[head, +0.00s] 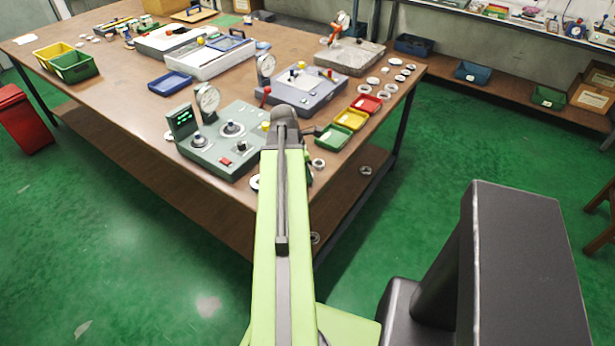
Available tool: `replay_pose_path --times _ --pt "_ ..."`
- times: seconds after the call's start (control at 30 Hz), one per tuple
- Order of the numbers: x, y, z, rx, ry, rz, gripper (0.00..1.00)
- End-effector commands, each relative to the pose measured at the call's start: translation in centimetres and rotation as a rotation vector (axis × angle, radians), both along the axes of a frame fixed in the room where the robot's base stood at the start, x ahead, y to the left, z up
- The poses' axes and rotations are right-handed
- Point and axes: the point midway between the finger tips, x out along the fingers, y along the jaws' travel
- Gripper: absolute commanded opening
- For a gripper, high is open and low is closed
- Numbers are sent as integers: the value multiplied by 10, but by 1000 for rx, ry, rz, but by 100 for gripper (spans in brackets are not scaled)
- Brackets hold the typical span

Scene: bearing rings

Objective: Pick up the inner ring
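Several small metal rings lie on the brown workbench (130,90). One ring (318,164) is near the front right edge, just right of my arm. Another ring (254,182) is partly hidden behind my arm. More rings (364,88) lie beyond the small trays at the right. I cannot tell which of them is the inner ring. My arm reaches out over the bench's near edge. The end of my arm, with my gripper (308,130), is seen from behind. Its fingers are hidden or too small to make out, and I see nothing held.
A grey-green gauge fixture (222,158) stands just left of my arm's end, with a blue-grey one (308,92) behind. Red (366,104), yellow (351,119) and green (333,137) trays line the right edge. The lower shelf holds rings (366,170).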

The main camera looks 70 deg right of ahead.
Motion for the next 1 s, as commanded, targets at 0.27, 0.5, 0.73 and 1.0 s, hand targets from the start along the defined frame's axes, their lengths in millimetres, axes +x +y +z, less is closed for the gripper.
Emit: replay_pose_path --times 0.27,0.5,0.73,1.0 --pt "0 0 0 0 0 0 0" --pt "0 0 0 0 0 0 0" --pt "2 1 17 0 0 4 0" --pt "3 8 54 0 0 13 0"
